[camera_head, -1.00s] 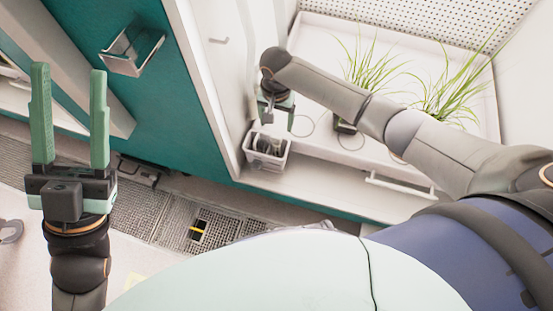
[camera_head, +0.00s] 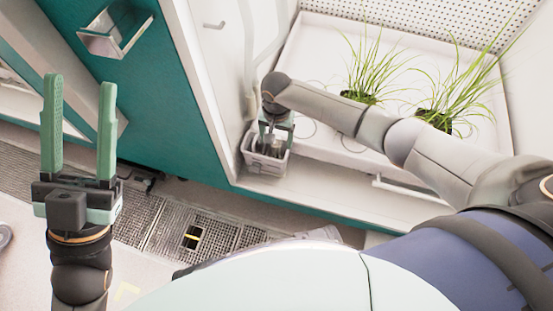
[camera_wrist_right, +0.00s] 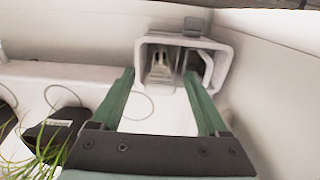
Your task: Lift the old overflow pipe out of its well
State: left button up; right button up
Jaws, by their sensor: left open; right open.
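A small grey open-topped box (camera_head: 262,163) is at the front left corner of the white chamber tray. In the right wrist view the box (camera_wrist_right: 222,66) lies ahead of the fingertips, with a pale upright piece (camera_wrist_right: 160,68) and darker parts inside. I cannot tell which part is the old overflow pipe. My right gripper (camera_head: 276,125) is open above the box, and its fingers partly hide the contents. In the wrist view the right gripper (camera_wrist_right: 160,75) spans the pale piece, with nothing visibly gripped. My left gripper (camera_head: 80,86) is open and empty, far left, outside the chamber.
Grassy plants in dark pots stand on the white tray (camera_head: 316,62), one pot (camera_head: 436,119) near my right arm. Thin tubing loops lie on the tray. The chamber's white side wall (camera_head: 215,70) is close left of my right gripper. A metal floor grate (camera_head: 165,225) runs below.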

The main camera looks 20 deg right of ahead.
grip_shut()
dwell(0.5)
